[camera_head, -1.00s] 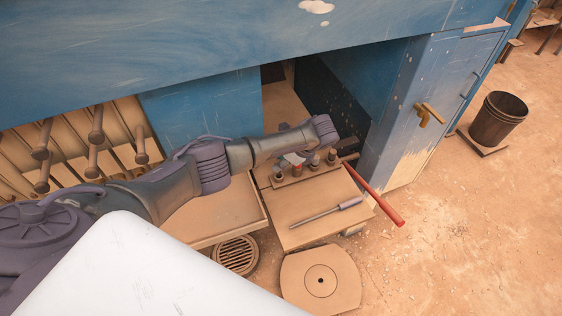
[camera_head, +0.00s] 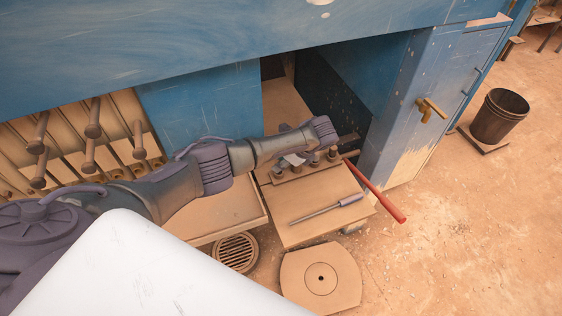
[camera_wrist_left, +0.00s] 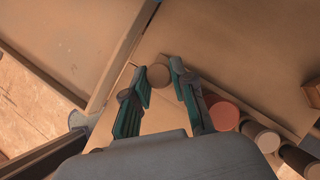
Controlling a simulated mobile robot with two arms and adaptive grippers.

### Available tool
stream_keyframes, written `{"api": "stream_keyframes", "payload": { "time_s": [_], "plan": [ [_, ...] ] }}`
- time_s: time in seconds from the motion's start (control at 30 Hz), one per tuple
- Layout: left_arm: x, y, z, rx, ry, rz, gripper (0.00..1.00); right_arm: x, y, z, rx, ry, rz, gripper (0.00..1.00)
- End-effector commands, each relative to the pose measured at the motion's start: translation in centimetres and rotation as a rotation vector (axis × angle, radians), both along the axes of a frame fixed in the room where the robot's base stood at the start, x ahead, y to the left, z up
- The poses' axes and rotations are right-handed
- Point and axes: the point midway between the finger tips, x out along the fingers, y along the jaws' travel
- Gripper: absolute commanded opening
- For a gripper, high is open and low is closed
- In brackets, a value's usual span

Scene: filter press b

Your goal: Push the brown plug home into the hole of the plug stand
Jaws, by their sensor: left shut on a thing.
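The plug stand (camera_head: 304,176) is a tan bar on the table, carrying several short round plugs in a row. My left gripper (camera_wrist_left: 161,80) is over the left part of this row in the head view. In the left wrist view its two fingers are closed around the round brown top of the brown plug (camera_wrist_left: 157,76). A reddish plug (camera_wrist_left: 222,113) and darker plugs stand beside the right finger. The hole and the lower part of the held plug are hidden, so I cannot tell how deep it sits. My right gripper is out of view.
A screwdriver (camera_head: 327,211) lies on the table (camera_head: 295,232) in front of the stand. A red-handled bar (camera_head: 375,193) sticks out past the right edge. The blue cabinet wall (camera_head: 200,105) rises close behind my arm. A bucket (camera_head: 498,118) stands far right.

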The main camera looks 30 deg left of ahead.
Motion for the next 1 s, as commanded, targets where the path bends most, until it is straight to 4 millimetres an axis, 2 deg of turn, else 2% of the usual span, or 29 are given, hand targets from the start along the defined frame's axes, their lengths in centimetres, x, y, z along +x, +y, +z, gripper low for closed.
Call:
{"api": "stream_keyframes", "payload": {
  "time_s": [0.33, 0.37, 0.5, 0.83, 1.0],
  "plan": [
    [0.0, 0.0, -1.0, 0.0, 0.0, 0.0, 0.0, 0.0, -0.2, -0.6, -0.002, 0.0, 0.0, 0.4],
    [0.0, 0.0, -0.8, 0.0, -0.001, -0.001, 0.3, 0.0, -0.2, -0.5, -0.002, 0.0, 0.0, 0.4],
    [0.0, 0.0, -0.8, 0.0, -0.001, -0.001, 0.53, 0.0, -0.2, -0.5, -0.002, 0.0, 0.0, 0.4],
    [0.0, 0.0, -0.7, 0.0, -0.001, 0.0, 0.54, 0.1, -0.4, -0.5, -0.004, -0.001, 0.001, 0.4],
    [0.1, 0.0, 1.3, -0.002, -0.004, -0.001, 0.54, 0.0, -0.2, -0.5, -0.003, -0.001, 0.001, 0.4]
  ]
}}
